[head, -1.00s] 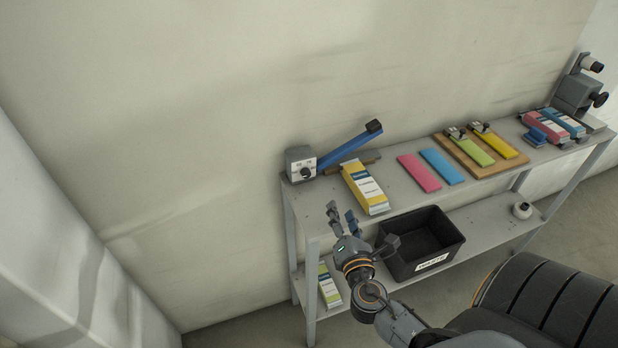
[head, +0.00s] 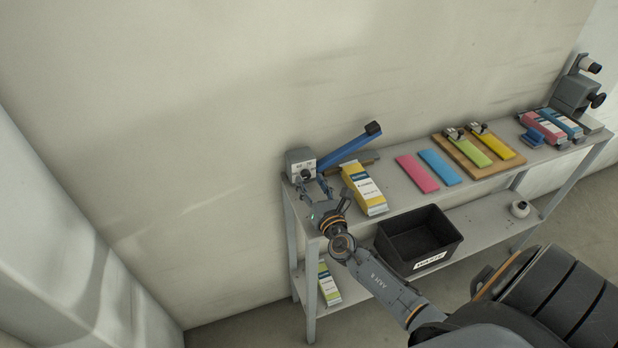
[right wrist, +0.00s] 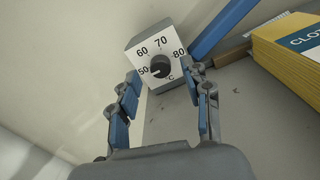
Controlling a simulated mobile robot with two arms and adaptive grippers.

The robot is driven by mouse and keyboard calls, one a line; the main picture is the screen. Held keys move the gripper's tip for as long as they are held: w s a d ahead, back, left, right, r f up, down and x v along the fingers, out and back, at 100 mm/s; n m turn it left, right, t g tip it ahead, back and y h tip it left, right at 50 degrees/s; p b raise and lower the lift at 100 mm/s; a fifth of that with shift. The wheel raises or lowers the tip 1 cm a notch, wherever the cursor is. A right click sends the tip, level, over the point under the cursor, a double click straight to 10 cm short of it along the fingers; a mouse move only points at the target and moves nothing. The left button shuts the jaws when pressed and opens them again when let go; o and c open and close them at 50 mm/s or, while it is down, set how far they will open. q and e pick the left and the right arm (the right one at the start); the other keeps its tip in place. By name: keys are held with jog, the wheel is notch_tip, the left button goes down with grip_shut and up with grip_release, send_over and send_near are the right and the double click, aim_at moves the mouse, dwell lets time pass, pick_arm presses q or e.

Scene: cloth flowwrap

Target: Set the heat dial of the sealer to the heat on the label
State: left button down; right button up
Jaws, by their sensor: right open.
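The sealer (head: 299,159) is a grey box with a blue lever arm at the left end of the shelf top. My left gripper is not in view.
Pink (head: 418,173) and blue (head: 440,167) strips lie right of the yellow pack, then a wooden board (head: 455,147) with green and yellow strips. A black bin (head: 447,248) and a green pack (head: 328,284) are lower down. A grey machine (head: 576,95) stands far right.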

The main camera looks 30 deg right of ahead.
jog(key=shift+x, duration=1)
grip_shut()
